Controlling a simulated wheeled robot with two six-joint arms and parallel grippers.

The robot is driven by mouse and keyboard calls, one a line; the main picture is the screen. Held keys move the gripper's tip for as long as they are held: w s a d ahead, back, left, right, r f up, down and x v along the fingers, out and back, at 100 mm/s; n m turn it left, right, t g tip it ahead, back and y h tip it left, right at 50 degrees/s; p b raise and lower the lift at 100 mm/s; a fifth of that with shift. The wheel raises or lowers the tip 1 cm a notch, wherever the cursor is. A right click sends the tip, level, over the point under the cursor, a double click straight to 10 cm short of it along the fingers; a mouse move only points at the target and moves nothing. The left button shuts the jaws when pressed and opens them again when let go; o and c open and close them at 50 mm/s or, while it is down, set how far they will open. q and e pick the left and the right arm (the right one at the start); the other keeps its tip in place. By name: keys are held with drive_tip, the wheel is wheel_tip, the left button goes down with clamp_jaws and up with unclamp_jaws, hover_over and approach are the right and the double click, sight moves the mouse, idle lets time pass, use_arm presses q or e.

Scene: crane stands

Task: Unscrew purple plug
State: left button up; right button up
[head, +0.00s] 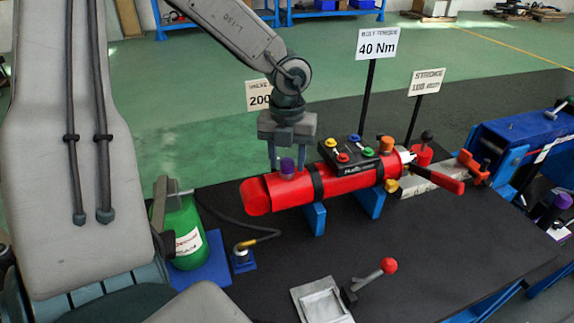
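The purple plug (287,166) stands upright on top of the red cylinder (330,186), near its left end. My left gripper (287,160) points down over the plug. Its two fingers are apart, one on the left and one on the right of the plug, with a gap showing on both sides. I see nothing held in it. The cylinder lies on blue supports (315,218) with dark bands around it. My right gripper is not in view.
A green canister (183,232) with a hose is at left. A red-knobbed lever (388,266) stands in front. Blue equipment (525,130) is at right.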

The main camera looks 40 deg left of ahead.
use_arm(q)
drive_tip(key=c, duration=0.9)
drive_tip(key=shift+r, duration=0.1)
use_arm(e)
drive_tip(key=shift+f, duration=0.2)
use_arm(q)
drive_tip(key=n+b, duration=0.2)
drive_tip(key=b, duration=0.1)
drive_tip(key=shift+b, duration=0.35)
drive_tip(key=n+b, duration=0.2)
drive_tip(key=b, duration=0.2)
drive_tip(key=shift+n, duration=0.4)
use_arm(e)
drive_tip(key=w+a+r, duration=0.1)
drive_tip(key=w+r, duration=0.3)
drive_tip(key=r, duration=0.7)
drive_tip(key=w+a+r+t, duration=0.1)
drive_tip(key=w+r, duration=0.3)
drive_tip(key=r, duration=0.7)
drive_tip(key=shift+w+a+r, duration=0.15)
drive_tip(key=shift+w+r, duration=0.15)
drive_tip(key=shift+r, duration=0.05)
